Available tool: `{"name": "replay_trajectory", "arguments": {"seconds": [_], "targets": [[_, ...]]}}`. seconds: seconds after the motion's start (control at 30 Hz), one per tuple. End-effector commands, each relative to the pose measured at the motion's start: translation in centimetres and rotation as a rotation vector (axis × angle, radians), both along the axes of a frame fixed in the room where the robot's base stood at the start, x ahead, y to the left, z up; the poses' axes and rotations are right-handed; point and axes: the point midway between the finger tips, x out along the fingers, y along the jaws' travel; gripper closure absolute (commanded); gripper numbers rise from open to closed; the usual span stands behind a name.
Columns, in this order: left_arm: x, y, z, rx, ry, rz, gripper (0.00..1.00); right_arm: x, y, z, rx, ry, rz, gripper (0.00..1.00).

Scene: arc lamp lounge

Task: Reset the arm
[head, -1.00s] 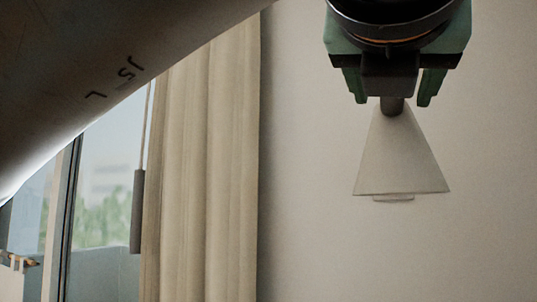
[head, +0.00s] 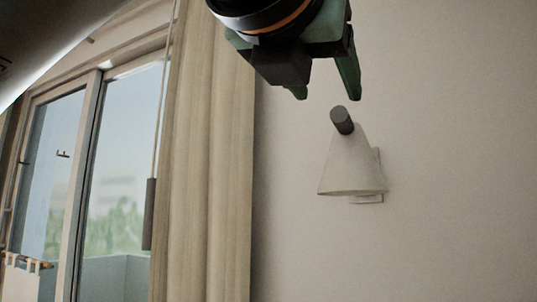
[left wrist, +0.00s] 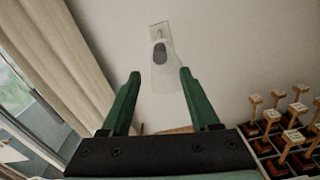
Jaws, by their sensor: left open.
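My left gripper (head: 328,95) hangs from the top of the head view, its green fingers pointing down and apart, with nothing between them. In the left wrist view its two green fingers (left wrist: 157,88) also stand wide apart and empty. My left arm link crosses the upper left corner of the head view. My right gripper is in neither view.
A white cone wall lamp (head: 352,165) with a dark cap is on the wall below the gripper. A beige curtain (head: 210,160) hangs beside a window (head: 115,180). In the left wrist view, several wooden-topped objects (left wrist: 290,125) stand in a dark compartmented holder at right.

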Motion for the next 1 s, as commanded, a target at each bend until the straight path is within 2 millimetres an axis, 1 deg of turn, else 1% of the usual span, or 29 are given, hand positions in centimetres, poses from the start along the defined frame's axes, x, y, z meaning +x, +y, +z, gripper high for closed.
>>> {"name": "replay_trajectory", "arguments": {"seconds": [0.23,0.8,0.87,0.97,1.0], "targets": [[0.2,0.5,0.0,0.000,0.001,-0.004,0.38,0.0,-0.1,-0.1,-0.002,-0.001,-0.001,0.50],[0.3,0.4,-0.2,0.000,0.006,-0.008,0.38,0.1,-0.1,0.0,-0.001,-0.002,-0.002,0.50],[0.7,0.0,-0.8,0.002,0.024,-0.028,0.38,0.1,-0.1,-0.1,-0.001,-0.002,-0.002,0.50],[2.1,-1.2,-3.2,0.007,0.092,-0.109,0.38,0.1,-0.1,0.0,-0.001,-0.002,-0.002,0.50],[2.8,-1.9,-4.6,0.004,0.134,-0.160,0.38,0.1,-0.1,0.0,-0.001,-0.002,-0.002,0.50]]}}
